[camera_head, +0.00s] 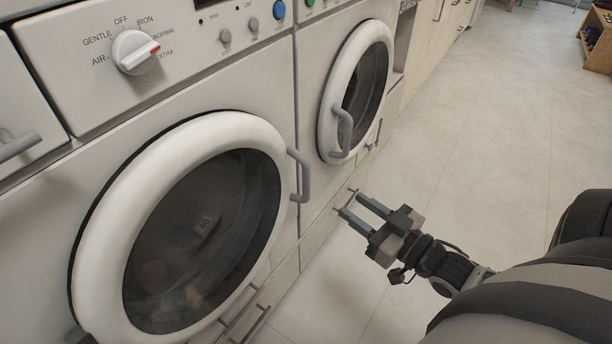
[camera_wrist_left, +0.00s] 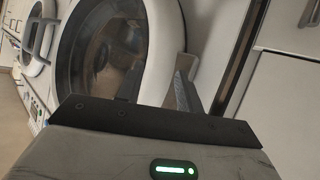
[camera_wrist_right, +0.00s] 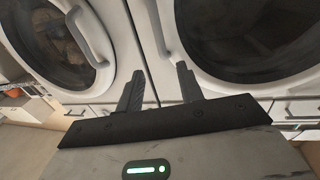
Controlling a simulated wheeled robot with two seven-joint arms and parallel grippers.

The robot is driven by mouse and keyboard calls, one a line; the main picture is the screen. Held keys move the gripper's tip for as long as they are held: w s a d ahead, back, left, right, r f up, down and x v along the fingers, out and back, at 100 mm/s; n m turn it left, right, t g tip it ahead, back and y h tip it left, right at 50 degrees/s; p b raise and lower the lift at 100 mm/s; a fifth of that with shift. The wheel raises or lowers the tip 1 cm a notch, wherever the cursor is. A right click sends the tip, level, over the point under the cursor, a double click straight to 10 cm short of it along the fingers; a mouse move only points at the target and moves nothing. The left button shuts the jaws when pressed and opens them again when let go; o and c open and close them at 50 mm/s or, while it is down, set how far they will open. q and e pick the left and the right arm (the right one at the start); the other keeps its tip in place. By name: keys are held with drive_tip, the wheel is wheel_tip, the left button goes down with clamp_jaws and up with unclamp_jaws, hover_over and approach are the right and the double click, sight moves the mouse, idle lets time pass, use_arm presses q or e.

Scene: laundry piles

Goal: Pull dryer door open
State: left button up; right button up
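The dryer (camera_head: 150,90) is the white machine with a heat-setting dial, at the left of the head view. Its round door (camera_head: 90,255) has a white ring and dark glass, and looks shut. The grey door handle (camera_head: 304,176) is on the ring's right side. My right gripper (camera_head: 351,204) is open and empty, low and to the right of the handle, apart from it. The right wrist view shows its spread fingers (camera_wrist_right: 160,82) below two facing door handles. My left gripper (camera_wrist_left: 157,82) has its fingers apart near a round door; nothing shows between them.
A second white machine (camera_head: 356,90) with a round door and a grey handle (camera_head: 342,130) stands to the right of the dryer. Low drawers (camera_head: 262,305) run beneath. A wooden shelf (camera_head: 597,45) stands far off.

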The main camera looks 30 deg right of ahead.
sight(309, 176)
drive_tip(key=w+a, duration=0.1)
drive_tip(key=w, duration=0.3)
drive_tip(key=w+a+b, duration=0.1)
drive_tip(key=w, duration=0.4)
drive_tip(key=w+a, duration=0.1)
drive_tip(key=w, duration=0.4)
drive_tip(key=shift+w, duration=0.1)
clamp_jaws()
